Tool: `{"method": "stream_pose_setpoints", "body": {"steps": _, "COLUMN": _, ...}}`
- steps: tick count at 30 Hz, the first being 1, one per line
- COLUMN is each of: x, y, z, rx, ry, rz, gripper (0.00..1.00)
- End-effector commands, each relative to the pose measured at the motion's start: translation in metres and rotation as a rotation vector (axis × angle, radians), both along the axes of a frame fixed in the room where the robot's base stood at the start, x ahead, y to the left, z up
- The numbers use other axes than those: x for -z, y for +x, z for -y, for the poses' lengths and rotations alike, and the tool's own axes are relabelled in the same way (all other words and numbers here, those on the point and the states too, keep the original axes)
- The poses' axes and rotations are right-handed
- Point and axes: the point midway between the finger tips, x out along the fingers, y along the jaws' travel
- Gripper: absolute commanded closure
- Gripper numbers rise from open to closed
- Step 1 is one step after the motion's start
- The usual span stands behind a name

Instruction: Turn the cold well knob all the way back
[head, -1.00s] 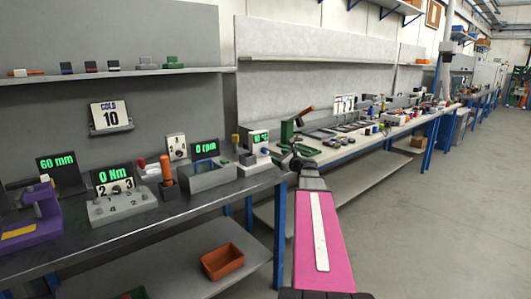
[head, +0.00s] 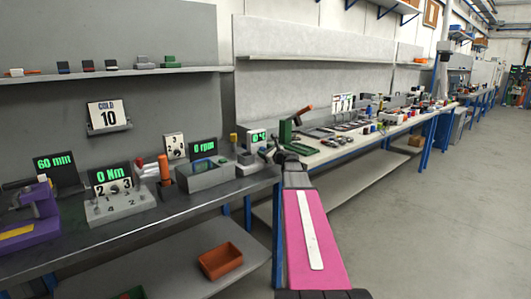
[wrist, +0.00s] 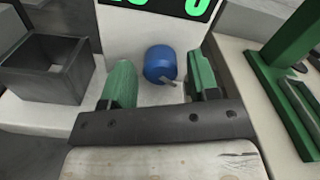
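The cold well unit (head: 257,136) is a pale block with a green-lit display on the long grey bench, near the bench's right end. Its blue knob (wrist: 160,63) with a small grey pointer shows in the wrist view. The pointer is turned toward lower right in that view. My gripper (wrist: 163,84) is open, with one green finger on each side of the knob and a visible gap at both sides. In the head view my gripper (head: 268,152) is in front of the unit, and the knob is hidden there.
A grey open box (wrist: 45,68) stands left of the unit. A green stand (head: 290,140) is close on the right. A card reading COLD 10 (head: 108,115) hangs on the wall. An orange bin (head: 220,261) sits on the lower shelf. The floor at right is clear.

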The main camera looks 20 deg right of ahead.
Motion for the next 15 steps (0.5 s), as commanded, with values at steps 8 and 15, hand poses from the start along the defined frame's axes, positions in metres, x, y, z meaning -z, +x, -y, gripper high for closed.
{"method": "stream_pose_setpoints", "body": {"steps": 8, "x": 0.0000, "y": -0.0002, "z": 0.0000, "rx": 0.000, "ry": -0.001, "rz": 0.000, "gripper": 0.89}}
{"method": "stream_pose_setpoints", "body": {"steps": 15, "x": 0.0001, "y": -0.0004, "z": -0.0002, "rx": -0.001, "ry": -0.040, "rz": 0.014, "gripper": 0.89}}
